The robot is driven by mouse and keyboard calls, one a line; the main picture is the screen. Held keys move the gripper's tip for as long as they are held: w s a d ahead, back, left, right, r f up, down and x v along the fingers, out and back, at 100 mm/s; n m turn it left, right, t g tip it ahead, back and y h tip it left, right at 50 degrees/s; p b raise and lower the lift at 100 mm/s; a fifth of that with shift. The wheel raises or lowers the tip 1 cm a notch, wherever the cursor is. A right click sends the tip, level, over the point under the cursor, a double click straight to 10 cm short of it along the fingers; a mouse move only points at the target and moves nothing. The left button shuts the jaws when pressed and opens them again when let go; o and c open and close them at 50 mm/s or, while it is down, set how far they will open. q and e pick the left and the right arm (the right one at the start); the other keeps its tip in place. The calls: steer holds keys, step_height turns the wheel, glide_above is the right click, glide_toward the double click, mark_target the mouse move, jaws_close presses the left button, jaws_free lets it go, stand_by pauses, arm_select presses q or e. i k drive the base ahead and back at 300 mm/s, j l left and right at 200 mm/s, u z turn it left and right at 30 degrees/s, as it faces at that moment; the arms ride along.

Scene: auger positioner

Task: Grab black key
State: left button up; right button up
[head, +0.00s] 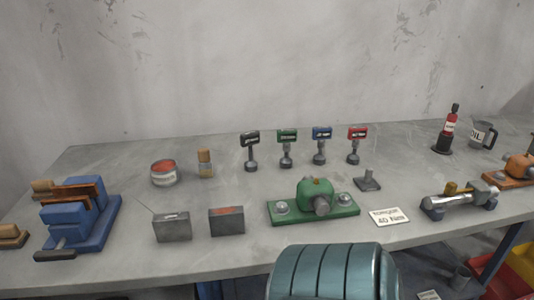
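The black key (250,138) stands upright towards the back of the grey workbench, at the left end of a row of similar keys. It has a flat black head with a light label, and a grey shaft and foot. To its right stand a green key (287,136), a blue key (321,133) and a red key (357,133), apart from each other. Neither of my grippers is in view, and nothing touches the black key.
Two grey boxes, one here (227,221), and a green-based fixture (340,207) lie nearer. A blue vise (75,225) is at left. A ribbed teal shape (325,275) overlaps the front edge.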

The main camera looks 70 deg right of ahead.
mark_target(249, 139)
steer(key=k, duration=0.25)
steer(key=z, duration=3.1)
